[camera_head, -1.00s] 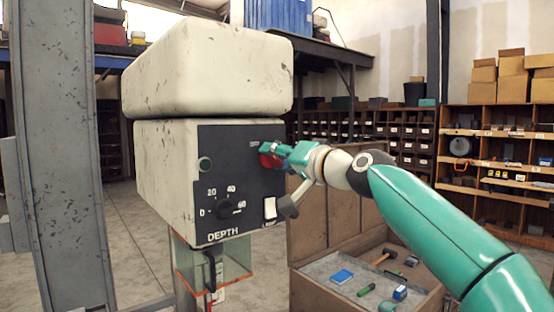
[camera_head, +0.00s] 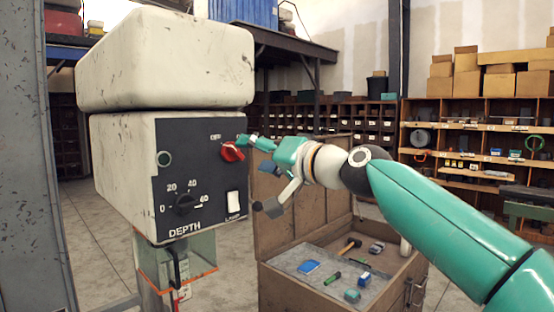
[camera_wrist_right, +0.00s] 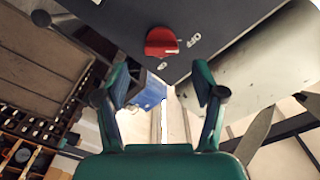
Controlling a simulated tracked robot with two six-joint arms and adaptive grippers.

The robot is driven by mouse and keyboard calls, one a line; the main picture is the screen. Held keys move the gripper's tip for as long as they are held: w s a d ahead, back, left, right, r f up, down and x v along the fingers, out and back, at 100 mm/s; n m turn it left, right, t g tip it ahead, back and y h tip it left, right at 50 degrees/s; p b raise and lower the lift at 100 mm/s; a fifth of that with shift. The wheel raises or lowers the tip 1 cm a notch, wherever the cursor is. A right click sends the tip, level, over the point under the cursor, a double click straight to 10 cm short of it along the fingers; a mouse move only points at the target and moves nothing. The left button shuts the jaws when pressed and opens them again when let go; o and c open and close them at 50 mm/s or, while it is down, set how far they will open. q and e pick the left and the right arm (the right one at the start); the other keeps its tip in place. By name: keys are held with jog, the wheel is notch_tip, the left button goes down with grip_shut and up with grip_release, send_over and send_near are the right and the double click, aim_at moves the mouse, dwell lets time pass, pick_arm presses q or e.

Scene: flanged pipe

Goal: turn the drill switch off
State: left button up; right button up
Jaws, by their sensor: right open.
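The drill's red switch (camera_head: 231,152) is on the dark front panel (camera_head: 196,178), right of a small label that seems to read OFF. In the right wrist view, the red switch (camera_wrist_right: 160,42) lies beyond the fingertips, with small white labels beside it. I cannot tell which setting it points to. My right gripper (camera_head: 249,142) is open and empty at the switch's right side. In the wrist view, the two teal fingers of my right gripper (camera_wrist_right: 162,84) stand apart, with nothing between them. My left gripper is out of view.
Below the switch are a black depth dial (camera_head: 186,203) and a white lamp switch (camera_head: 233,202). A grey lever (camera_head: 272,206) shows below my right gripper. A wooden chest (camera_head: 290,285) with several tools stands at lower right, and shelves (camera_head: 470,140) behind.

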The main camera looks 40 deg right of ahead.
jog(key=s, duration=0.6)
jog(key=shift+d, duration=0.2)
jog(key=shift+f, duration=0.1)
